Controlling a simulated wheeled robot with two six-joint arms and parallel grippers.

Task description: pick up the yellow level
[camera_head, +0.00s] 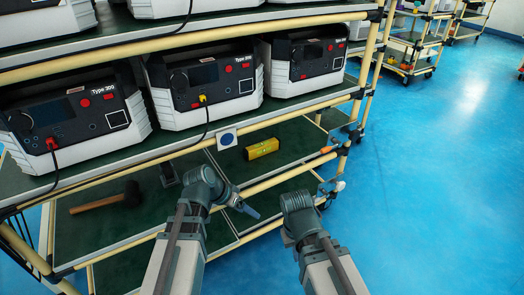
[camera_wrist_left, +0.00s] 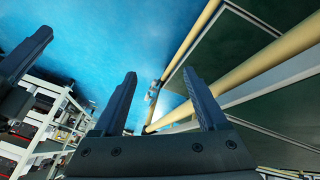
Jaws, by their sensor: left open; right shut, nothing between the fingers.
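The yellow level (camera_head: 262,149) is a short yellow bar lying on the dark green lower shelf (camera_head: 292,137), towards its right end, under the row of machines. My left gripper (camera_head: 247,209) is open and empty, below and in front of the level, apart from it. Its two separate fingers also show in the left wrist view (camera_wrist_left: 161,73). My right arm ends to the right of it, in front of the rack's right end. Its fingers are hard to make out in the head view. The level is not seen in the left wrist view.
A hammer (camera_head: 105,200) lies on the lower shelf at left. Yellow rack rails run along the shelf's front. Blue floor (camera_head: 440,180) is clear at right.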

